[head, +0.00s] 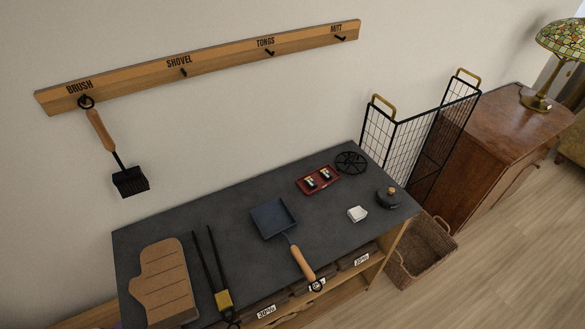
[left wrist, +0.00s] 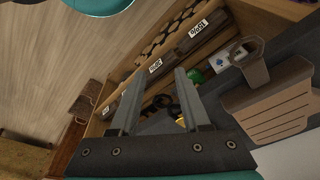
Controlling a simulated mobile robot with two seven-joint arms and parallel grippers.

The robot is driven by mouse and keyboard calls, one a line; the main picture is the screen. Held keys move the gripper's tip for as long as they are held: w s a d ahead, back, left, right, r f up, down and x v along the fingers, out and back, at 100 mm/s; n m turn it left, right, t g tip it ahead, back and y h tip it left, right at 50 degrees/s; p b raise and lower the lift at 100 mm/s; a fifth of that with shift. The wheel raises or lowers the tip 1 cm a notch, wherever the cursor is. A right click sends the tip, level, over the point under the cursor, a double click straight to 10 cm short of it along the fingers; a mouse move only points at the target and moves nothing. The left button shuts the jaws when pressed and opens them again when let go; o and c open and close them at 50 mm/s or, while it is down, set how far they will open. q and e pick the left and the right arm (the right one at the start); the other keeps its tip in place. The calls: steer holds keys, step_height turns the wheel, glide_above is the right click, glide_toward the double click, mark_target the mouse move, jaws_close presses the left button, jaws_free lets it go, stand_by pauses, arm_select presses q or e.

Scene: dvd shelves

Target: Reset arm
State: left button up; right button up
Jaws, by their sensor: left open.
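My left gripper (left wrist: 160,74) shows only in the left wrist view, with its two grey fingers apart and nothing held between them. Dark items lie beyond the fingers, too unclear to name. The head view shows no gripper. There the brush (head: 124,165) hangs from the BRUSH peg on the wall board. The shovel (head: 273,217), the tongs (head: 211,265) and the tan mitt (head: 164,284) lie on the dark tabletop (head: 215,218). A brown slatted shape, likely the mitt (left wrist: 275,108), is at the right of the left wrist view.
The wall board (head: 215,65) has empty SHOVEL, TONGS and MITT pegs. A wire screen (head: 420,130), wooden cabinet (head: 500,140) and wicker basket (head: 422,252) are at right.

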arm_select(q)
steer(key=s+a+f+b, duration=0.1)
steer(key=s+f+b, duration=0.2)
steer(key=f, duration=0.6)
steer(key=s+a+f+g+b, duration=0.1)
steer(key=s+f+b, duration=0.3)
steer(key=s+f, duration=0.3)
steer(key=s+f+b, duration=0.4)
steer(key=s+f, duration=0.2)
steer(key=f, duration=0.5)
steer(key=shift+a+f, duration=0.35)
steer(key=shift+a, duration=0.05)
